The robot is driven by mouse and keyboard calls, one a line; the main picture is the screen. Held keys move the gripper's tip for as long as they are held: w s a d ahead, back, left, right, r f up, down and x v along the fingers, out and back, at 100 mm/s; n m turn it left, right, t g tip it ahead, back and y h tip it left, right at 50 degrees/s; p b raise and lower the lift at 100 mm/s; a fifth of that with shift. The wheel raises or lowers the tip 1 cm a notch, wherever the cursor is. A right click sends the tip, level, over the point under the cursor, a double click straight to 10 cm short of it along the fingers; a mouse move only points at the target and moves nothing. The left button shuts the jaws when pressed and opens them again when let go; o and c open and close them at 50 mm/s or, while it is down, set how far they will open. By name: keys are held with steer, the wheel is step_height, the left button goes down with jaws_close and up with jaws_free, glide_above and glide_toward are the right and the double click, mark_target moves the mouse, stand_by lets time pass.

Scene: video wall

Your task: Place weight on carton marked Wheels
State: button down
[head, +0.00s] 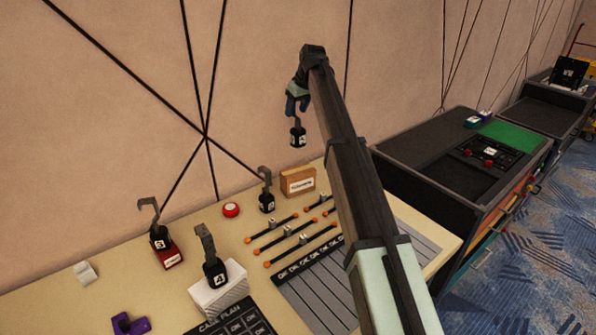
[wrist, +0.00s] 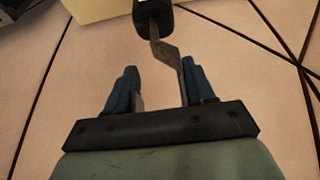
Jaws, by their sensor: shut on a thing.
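My gripper (head: 297,103) is shut on the hook of a black weight (head: 298,136) with a white number label. The weight hangs below it, well above the table. In the wrist view the hook runs between the blue fingers (wrist: 158,90), against the right one, with the weight body (wrist: 152,18) at the top edge. A brown carton (head: 297,182) with a white label stands at the table's back. A red carton (head: 169,258) and a white carton (head: 213,297) each stand under a hooked weight. The carton labels are too small to read surely, so I cannot tell which says Wheels.
Another hooked weight (head: 266,195) stands left of the brown carton, near a red round object (head: 231,209). Rods with orange ends (head: 275,240), a dark lettered panel (head: 238,322) and a purple piece (head: 130,325) lie on the table (head: 40,310). A dark cabinet (head: 440,170) stands right.

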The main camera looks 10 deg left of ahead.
mark_target(297, 136)
steer(key=shift+f, duration=5.55)
steer(key=shift+c, duration=2)
jaws_free()
steer(key=v, duration=1.2)
steer(key=shift+o, duration=0.4)
